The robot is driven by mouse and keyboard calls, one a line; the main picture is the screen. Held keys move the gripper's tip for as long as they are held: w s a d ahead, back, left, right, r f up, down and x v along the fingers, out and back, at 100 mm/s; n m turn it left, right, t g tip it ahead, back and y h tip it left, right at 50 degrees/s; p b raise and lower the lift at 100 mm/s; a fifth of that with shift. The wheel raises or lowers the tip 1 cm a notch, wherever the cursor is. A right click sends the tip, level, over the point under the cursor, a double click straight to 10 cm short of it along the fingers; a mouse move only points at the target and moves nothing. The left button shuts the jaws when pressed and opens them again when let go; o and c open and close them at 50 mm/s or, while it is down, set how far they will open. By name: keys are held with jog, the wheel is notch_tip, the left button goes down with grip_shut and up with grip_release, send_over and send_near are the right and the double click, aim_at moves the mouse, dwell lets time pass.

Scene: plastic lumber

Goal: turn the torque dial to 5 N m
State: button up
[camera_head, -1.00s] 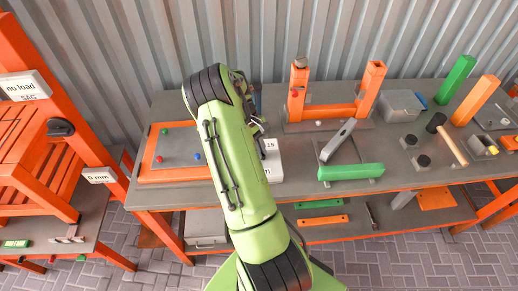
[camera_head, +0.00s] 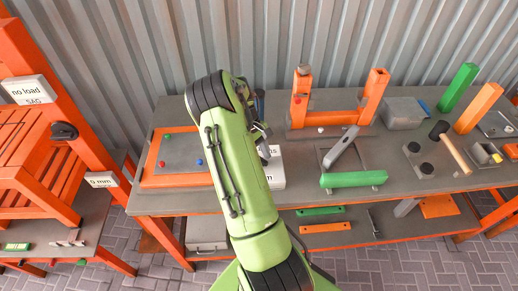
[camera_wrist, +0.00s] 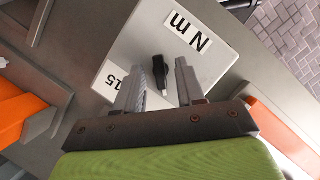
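The torque dial is a small black knob (camera_wrist: 160,70) with a pale pointer tip, on a light grey box (camera_wrist: 125,50). In the wrist view the box carries an "N m" label (camera_wrist: 188,32) and a label reading "15" (camera_wrist: 112,82); other marks are hidden. My gripper (camera_wrist: 158,70) is open, with one finger on each side of the knob in the picture. Gaps show on both sides of the knob; I cannot tell the fingers' height above it. In the head view my arm hides the knob and much of the box (camera_head: 275,176).
The box stands on a grey bench (camera_head: 300,185). To its left is an orange-framed panel (camera_head: 150,181) with coloured pegs. To its right are an orange upright frame (camera_head: 332,119), a grey lever (camera_head: 341,147) and a green bar (camera_head: 353,179).

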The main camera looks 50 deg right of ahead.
jog(key=p+v, duration=0.2)
jog(key=v, duration=1.3)
jog(key=shift+r, duration=0.3)
